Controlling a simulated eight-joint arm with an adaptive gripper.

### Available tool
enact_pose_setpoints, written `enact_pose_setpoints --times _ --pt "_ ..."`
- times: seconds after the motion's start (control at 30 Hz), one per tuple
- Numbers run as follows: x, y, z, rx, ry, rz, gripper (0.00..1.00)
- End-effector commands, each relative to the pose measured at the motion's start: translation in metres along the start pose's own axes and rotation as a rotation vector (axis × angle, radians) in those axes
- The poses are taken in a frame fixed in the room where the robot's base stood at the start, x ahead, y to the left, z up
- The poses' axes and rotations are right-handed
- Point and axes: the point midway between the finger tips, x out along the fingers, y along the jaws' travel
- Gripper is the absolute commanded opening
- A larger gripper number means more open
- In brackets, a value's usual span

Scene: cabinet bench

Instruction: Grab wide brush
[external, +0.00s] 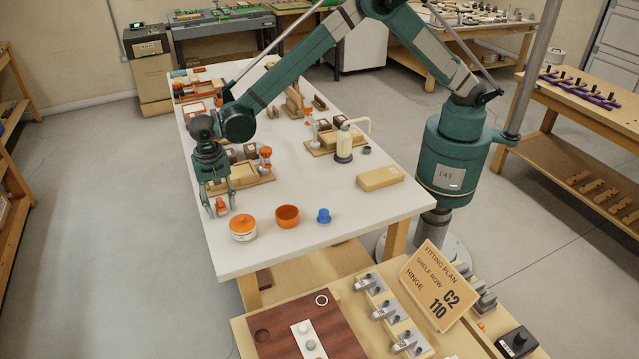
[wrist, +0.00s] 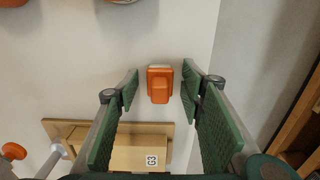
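The wide brush (wrist: 160,84) appears to be the small orange block-like piece with a pale strip at its far edge. It sits on the white bench top near the bench's left side. It also shows as a small orange patch (external: 221,204) between my fingers in the external view, partly hidden. My gripper (wrist: 157,82) is open and points down over it. In the wrist view one finger is on each side of the brush, with a visible gap on both sides. My gripper (external: 220,211) is low over the bench in the external view. Exact fingertip height is hard to tell.
An orange-lidded jar (external: 243,228), an orange cup (external: 287,216) and a blue knob-like piece (external: 323,216) stand nearby. A pump bottle (external: 343,147) and a tan block (external: 380,178) are farther right. The bench edge (wrist: 214,30) is close.

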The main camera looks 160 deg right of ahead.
Motion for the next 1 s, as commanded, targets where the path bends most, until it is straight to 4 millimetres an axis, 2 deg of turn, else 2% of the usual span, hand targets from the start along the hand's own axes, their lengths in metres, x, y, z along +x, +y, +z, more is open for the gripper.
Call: enact_pose_setpoints --times 0.03,0.27,0.67,0.87,1.0 --pt "0.0 0.0 0.0 0.0 0.0 0.0 0.39" --pt "0.0 0.0 0.0 0.0 0.0 0.0 0.1" --pt "-0.003 0.0 0.0 0.0 0.0 0.0 0.1" --pt "-0.019 0.0 0.0 0.0 0.0 0.0 0.1" --pt "-0.038 0.0 0.0 0.0 0.0 0.0 0.1"
